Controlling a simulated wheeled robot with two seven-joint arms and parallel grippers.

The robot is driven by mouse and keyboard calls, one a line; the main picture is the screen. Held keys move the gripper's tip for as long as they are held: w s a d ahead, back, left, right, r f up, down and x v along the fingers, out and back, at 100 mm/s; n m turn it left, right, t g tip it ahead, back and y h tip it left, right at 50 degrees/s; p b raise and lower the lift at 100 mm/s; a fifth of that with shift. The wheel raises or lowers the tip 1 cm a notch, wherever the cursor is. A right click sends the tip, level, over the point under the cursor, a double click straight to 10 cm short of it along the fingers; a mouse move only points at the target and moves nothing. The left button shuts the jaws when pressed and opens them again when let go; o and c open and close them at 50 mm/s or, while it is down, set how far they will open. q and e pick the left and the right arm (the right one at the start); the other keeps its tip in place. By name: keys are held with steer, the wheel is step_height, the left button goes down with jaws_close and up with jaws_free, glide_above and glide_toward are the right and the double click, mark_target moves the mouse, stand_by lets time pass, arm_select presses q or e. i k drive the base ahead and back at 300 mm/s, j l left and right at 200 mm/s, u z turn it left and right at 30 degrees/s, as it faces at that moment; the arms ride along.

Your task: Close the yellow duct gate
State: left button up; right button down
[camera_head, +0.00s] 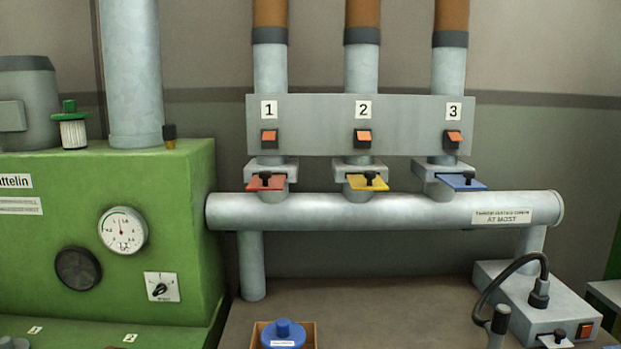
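The yellow duct gate (367,183) is a flat plate with a black knob. It sits in a grey housing (345,168) under the middle pipe, below the label 2. Part of the yellow plate sticks out of the housing at the front, and I cannot tell how far it is slid in. A red gate (266,184) is under pipe 1 and a blue gate (462,183) under pipe 3, each with a black knob. The blue plate extends out to the right. Neither of my grippers shows in the head view.
A horizontal grey duct (400,209) runs just below the gates. A panel (313,125) with orange switches is above them. A green machine (60,230) stands left. A grey power box (550,305) with a black cable is right. A wooden box (260,335) holds a blue knobbed object (283,332).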

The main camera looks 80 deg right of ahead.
mark_target(370, 181)
steer(key=z, duration=3.15)
